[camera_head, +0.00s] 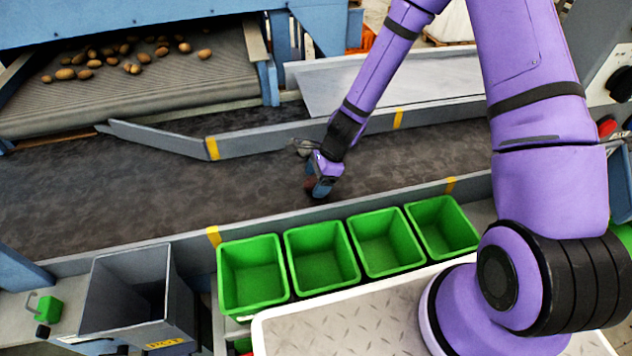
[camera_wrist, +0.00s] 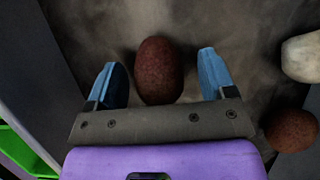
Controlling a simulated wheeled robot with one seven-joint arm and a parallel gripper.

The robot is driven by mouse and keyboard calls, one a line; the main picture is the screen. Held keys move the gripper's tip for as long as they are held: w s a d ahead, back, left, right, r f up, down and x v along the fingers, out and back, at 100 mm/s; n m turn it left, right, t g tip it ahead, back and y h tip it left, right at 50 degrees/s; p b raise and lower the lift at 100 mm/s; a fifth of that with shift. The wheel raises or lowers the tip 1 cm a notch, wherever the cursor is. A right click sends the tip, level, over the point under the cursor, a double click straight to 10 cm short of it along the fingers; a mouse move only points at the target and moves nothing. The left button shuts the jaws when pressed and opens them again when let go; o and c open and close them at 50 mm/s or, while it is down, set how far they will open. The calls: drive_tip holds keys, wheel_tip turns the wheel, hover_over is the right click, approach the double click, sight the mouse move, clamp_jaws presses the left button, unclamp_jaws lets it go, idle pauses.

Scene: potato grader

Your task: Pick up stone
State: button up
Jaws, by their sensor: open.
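My gripper (camera_head: 320,187) is low over the dark conveyor belt (camera_head: 130,190). In the wrist view my gripper (camera_wrist: 162,72) is open, with its two blue fingers apart. A reddish-brown, speckled oval lump (camera_wrist: 159,72) lies between the fingers, with a gap on each side. A pale, smoother lump (camera_wrist: 303,57) is at the right edge of the wrist view, partly cut off. A second reddish-brown lump (camera_wrist: 291,130) lies below it, outside the right finger. I cannot tell for certain which lumps are stones and which are potatoes. In the head view my gripper mostly hides the lumps.
Several potatoes (camera_head: 132,68) lie on a ribbed feed belt at the upper left. Green bins (camera_head: 252,308) stand in a row along the belt's near side, beside a grey metal chute (camera_head: 125,318). Low side walls bound the belt, and its left stretch looks clear.

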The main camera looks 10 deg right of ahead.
drive_tip(key=shift+a+f, duration=0.15)
drive_tip(key=shift+f, duration=0.15)
drive_tip(key=c, duration=1)
drive_tip(key=shift+r, duration=0.2)
